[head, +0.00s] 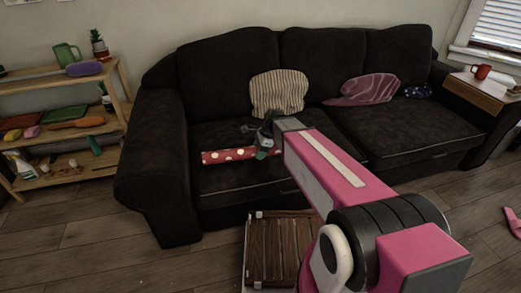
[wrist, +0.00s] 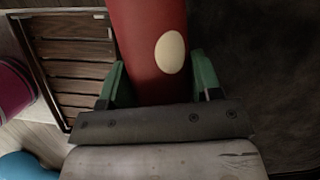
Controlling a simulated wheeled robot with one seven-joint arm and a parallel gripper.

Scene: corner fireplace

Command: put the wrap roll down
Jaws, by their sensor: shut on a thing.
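The wrap roll (head: 229,156) is red with pale dots. It shows in front of the dark sofa's left seat in the head view, lying roughly level across the picture. In the wrist view the red roll (wrist: 152,40) runs up from between the two green fingers. My gripper (head: 263,150) is shut on the roll near its right end in the head view. The fingers (wrist: 160,82) touch or nearly touch both sides of it. Whether the roll touches the seat is not clear.
The dark sofa (head: 240,137) fills the middle, with a striped cushion (head: 278,92) and a pink cushion (head: 368,89). A slatted wooden crate or table (head: 272,250) stands on the floor in front; it also shows in the wrist view (wrist: 72,50). A loaded shelf (head: 62,108) stands left.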

